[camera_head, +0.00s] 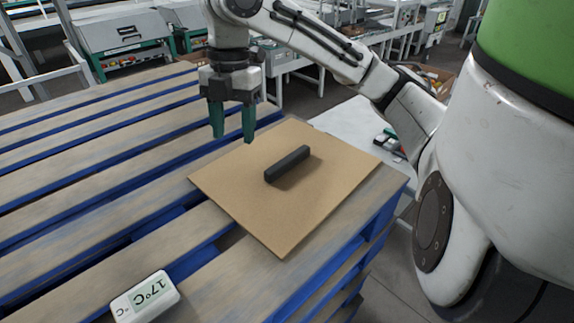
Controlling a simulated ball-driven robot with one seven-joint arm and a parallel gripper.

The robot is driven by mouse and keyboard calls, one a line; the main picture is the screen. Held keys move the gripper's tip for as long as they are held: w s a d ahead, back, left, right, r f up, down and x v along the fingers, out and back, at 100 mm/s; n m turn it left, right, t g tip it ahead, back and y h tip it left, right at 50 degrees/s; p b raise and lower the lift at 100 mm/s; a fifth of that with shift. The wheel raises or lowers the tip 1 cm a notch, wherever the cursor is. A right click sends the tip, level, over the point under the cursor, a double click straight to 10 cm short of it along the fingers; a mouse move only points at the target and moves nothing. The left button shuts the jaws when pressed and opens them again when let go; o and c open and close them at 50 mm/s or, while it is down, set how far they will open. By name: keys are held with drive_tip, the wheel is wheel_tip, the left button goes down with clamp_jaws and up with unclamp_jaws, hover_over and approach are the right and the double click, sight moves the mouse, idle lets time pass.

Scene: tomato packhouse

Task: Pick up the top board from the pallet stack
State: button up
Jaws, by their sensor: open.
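A flat tan board (240,185) lies on top of the pallet stack (90,205), near its right corner. A dark bar-shaped block (287,164), like a handle, lies across the middle of the board. My gripper (231,140) points down with its two green fingers apart and nothing between them. It shows over the board's far left edge, to the left of the dark block. The height of the fingertips over the board is hard to judge. The board's underside is hidden.
A white thermometer (145,298) reading 17°C sits on the pallet's near edge. Blue gaps run between the slats. Grey machines (122,38) stand behind on the left. A pale surface (345,125) with small items lies beyond the board.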

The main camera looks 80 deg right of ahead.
sight(288, 157)
drive_tip(key=s+d+m, duration=0.5)
drive_tip(key=s+d, duration=0.4)
drive_tip(key=s, duration=0.1)
drive_tip(key=shift+t, duration=0.4)
drive_tip(key=f, duration=0.3)
drive_tip(key=a+f+p, duration=0.1)
drive_tip(key=f, duration=0.3)
drive_tip(key=w+f+p, duration=0.1)
drive_tip(key=f, duration=0.3)
drive_tip(key=shift+a, duration=0.2)
drive_tip(key=shift+c, duration=0.3)
clamp_jaws()
